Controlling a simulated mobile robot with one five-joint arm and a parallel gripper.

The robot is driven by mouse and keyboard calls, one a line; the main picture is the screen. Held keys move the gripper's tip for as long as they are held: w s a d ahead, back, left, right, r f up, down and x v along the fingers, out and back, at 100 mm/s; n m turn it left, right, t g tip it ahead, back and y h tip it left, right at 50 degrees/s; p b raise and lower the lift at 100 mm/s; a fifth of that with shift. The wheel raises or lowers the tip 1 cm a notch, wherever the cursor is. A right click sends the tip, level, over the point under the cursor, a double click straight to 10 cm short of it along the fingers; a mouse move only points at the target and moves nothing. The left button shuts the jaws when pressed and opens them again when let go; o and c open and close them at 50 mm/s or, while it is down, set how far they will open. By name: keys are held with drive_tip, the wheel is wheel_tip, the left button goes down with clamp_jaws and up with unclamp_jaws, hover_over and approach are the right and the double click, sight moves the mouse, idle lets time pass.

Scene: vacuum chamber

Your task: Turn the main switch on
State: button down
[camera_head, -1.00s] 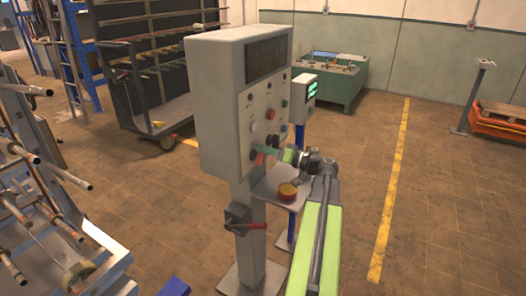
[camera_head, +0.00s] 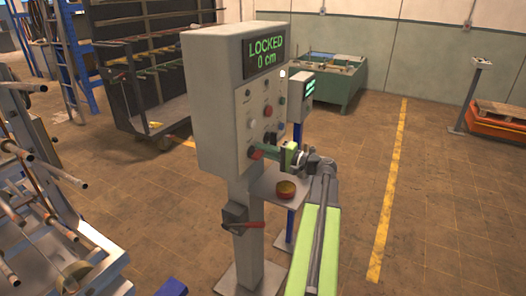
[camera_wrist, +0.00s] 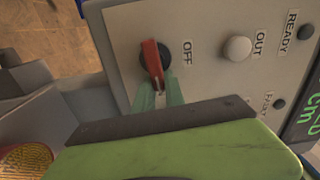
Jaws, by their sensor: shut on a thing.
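The grey control cabinet (camera_head: 215,110) stands on a post, its display (camera_head: 264,52) lit with "LOCKED 0 cm". The main switch, a red rotary handle on a black base (camera_wrist: 152,62), sits low on the panel beside the label "OFF" in the wrist view. It also shows as a red spot in the head view (camera_head: 256,153). My gripper (camera_head: 264,147) reaches it from the right; its green fingers (camera_wrist: 160,98) are shut on the handle's near end. The fingers hide that end, so the exact grip is partly covered.
A white button (camera_wrist: 237,48) labelled "OUT" and a dark "READY" lamp (camera_wrist: 305,32) are near the switch. A red-yellow round button (camera_head: 286,190) sits on a shelf below my gripper.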

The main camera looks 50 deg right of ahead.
drive_tip(key=shift+f+m, duration=0.15)
drive_tip(key=shift+m, duration=0.35)
drive_tip(key=c, duration=1.4)
unclamp_jaws()
drive_tip(key=shift+s+d, duration=0.1)
drive_tip(key=v, duration=1.7)
drive_tip(key=shift+s, duration=0.15)
